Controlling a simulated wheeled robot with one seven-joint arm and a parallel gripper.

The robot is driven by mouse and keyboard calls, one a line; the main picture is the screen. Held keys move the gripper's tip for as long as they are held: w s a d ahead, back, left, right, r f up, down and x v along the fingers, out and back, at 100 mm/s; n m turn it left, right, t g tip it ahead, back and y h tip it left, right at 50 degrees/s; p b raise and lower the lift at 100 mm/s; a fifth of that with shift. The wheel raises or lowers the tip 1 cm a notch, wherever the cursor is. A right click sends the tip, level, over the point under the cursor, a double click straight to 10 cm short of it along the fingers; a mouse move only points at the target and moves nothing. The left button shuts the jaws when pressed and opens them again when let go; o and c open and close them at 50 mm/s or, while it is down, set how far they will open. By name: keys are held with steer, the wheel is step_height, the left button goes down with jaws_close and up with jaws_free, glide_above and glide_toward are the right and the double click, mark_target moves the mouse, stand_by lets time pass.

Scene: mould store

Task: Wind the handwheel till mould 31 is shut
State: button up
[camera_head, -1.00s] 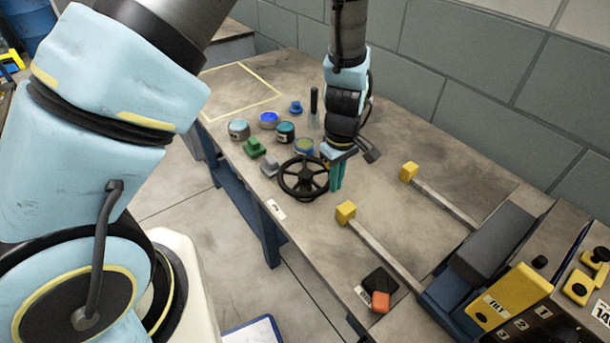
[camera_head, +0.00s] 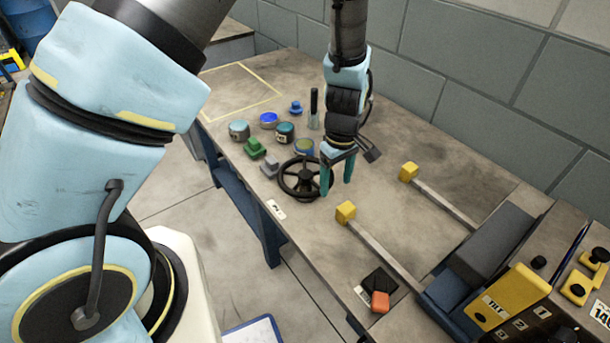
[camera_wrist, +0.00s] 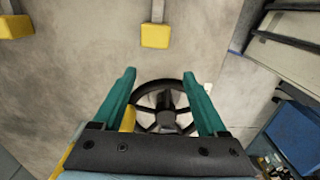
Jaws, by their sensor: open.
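The black spoked handwheel (camera_head: 303,178) stands near the front edge of the bench. My gripper (camera_head: 338,187) is open, with its two teal fingers pointing down at the wheel's right side. In the wrist view the handwheel (camera_wrist: 166,119) shows between and beyond the fingers of my gripper (camera_wrist: 160,76). The left finger overlaps the wheel's right rim in the head view; I cannot tell whether it touches. No mould marked 31 can be made out.
Two bars with yellow end blocks (camera_head: 345,211) (camera_head: 409,171) reach from the machine with the yellow TILT panel (camera_head: 504,295) at right. Several small pots, among them a blue-topped one (camera_head: 269,120), stand behind the wheel. An orange block (camera_head: 380,301) lies near the front edge.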

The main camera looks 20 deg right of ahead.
step_height(320, 180, up, 9)
steer(key=p, duration=0.6)
steer(key=shift+f+p, duration=0.2)
steer(key=shift+p, duration=0.1)
